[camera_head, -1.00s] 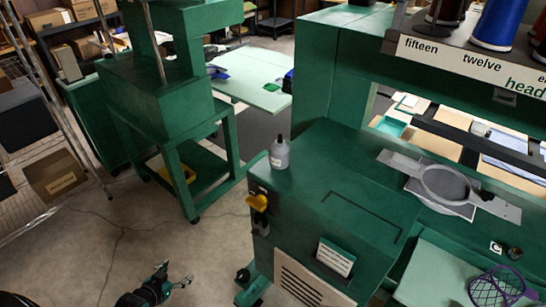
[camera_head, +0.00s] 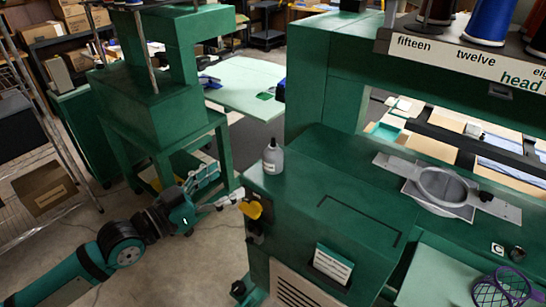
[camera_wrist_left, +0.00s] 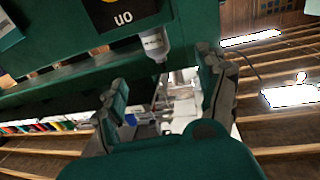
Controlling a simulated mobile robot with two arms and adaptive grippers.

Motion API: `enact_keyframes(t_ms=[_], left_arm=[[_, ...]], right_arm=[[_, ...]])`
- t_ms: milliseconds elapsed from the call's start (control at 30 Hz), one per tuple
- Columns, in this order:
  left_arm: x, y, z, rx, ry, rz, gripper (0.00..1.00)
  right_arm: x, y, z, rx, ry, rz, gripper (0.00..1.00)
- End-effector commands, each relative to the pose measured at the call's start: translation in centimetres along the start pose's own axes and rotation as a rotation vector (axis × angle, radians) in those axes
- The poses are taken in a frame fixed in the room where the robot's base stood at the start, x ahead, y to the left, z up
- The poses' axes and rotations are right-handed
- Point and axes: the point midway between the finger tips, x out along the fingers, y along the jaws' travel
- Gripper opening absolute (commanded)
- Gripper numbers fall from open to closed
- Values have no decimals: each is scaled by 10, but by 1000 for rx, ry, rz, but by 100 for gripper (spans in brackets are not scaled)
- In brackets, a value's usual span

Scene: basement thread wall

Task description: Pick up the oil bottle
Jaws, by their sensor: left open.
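My right gripper is not in view.
A yellow part (camera_head: 250,209) sticks out from the machine's side just below the bottle. A grey hoop frame (camera_head: 443,187) lies on the machine to the right. A second green machine (camera_head: 157,95) stands behind my left arm. The machine top right of the bottle is mostly clear.

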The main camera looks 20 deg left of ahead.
Motion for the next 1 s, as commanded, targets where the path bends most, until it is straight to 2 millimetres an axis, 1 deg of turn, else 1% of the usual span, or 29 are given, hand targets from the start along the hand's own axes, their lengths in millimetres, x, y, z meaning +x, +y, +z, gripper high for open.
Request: enact_keyframes(t_ms=[33,167,433,500,700,867,1000], left_arm=[[8,-1,-4,-1,5,-2,74],[28,0,-4,-3,5,-1,74],[74,0,-4,-1,3,-1,74],[82,0,-2,-2,2,0,74],[95,2,-2,-2,0,1,74],[119,6,-5,-3,1,0,74],[136,6,-2,-1,1,0,74]], right_arm=[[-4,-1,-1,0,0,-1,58],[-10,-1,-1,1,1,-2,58],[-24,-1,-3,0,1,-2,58],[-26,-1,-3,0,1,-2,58],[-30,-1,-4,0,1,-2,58],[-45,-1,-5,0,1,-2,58],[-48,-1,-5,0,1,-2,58]])
